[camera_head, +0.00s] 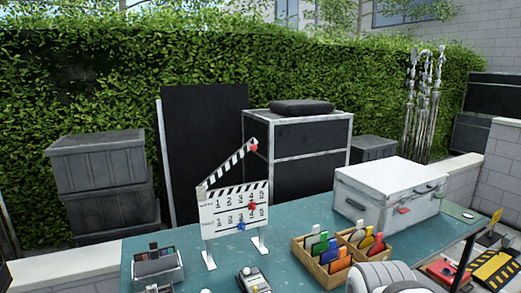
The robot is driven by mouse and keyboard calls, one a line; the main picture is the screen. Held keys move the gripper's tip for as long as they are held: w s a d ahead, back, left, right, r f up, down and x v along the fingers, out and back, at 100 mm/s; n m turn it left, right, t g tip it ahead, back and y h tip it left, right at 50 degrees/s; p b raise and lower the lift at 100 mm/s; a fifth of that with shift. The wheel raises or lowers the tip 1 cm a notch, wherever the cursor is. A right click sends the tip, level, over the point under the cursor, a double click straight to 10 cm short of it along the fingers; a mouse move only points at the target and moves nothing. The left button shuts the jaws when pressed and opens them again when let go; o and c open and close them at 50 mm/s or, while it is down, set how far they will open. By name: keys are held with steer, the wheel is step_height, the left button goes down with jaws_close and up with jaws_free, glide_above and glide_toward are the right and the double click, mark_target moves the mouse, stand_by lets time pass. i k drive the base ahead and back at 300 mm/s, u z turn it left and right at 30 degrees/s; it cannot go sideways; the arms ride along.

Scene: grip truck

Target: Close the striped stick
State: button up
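A white clapperboard (226,211) stands upright on two feet on the green table (300,215). Its black-and-white striped stick (228,168) is raised, hinged at the board's upper left corner and slanting up to the right. A red knob (254,148) sits at the stick's free end. A wide wedge of open space lies between the stick and the board's striped top edge. The board's face carries rows of numbers, a red marker (251,205) and a blue marker (241,226).
A grey holder (158,268) stands left of the clapperboard and a small device (253,280) in front. A wooden box (318,256) of coloured pieces and a white case (388,190) are to the right. Dark crates and a hedge stand behind the table.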

mark_target(251, 145)
steer(key=u, duration=0.15)
steer(key=i, duration=0.9)
steer(key=z, duration=0.1)
